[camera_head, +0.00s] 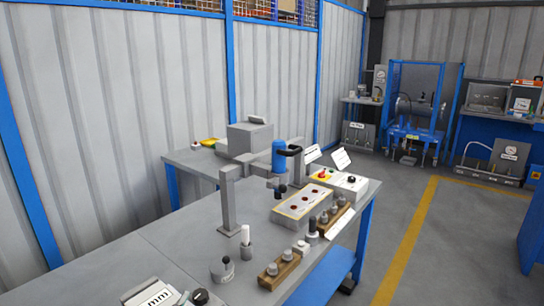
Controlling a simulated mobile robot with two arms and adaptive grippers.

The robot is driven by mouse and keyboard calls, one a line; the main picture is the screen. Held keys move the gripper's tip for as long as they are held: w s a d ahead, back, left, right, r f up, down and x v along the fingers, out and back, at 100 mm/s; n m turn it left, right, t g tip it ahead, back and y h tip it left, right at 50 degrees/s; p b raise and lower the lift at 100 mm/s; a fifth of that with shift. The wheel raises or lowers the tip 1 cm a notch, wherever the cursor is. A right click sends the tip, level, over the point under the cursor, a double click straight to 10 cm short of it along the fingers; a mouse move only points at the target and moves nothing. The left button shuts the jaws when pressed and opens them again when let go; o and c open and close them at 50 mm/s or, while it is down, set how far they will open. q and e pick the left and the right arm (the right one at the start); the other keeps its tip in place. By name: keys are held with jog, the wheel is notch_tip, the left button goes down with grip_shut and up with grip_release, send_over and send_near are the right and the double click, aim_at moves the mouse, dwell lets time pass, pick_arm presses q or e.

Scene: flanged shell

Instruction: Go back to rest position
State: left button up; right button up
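Neither of my grippers shows in the head view, and no part of my arms can be made out. The workbench (165,232) has a grey top and blue legs and runs from the lower left toward the back. A grey stand (229,205) rises from it, with a horizontal arm reaching right. A blue cylinder (279,155) is at the far end of this arm, beside a dark bracket. I cannot tell which item is the flanged shell.
On the bench are a grey control box with red buttons (303,201), a wooden block with metal pieces (279,270), a second such block (334,217), and a grey box (250,137). Open floor (460,245) lies right, with a yellow line (408,240). A blue-framed machine (415,105) stands behind.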

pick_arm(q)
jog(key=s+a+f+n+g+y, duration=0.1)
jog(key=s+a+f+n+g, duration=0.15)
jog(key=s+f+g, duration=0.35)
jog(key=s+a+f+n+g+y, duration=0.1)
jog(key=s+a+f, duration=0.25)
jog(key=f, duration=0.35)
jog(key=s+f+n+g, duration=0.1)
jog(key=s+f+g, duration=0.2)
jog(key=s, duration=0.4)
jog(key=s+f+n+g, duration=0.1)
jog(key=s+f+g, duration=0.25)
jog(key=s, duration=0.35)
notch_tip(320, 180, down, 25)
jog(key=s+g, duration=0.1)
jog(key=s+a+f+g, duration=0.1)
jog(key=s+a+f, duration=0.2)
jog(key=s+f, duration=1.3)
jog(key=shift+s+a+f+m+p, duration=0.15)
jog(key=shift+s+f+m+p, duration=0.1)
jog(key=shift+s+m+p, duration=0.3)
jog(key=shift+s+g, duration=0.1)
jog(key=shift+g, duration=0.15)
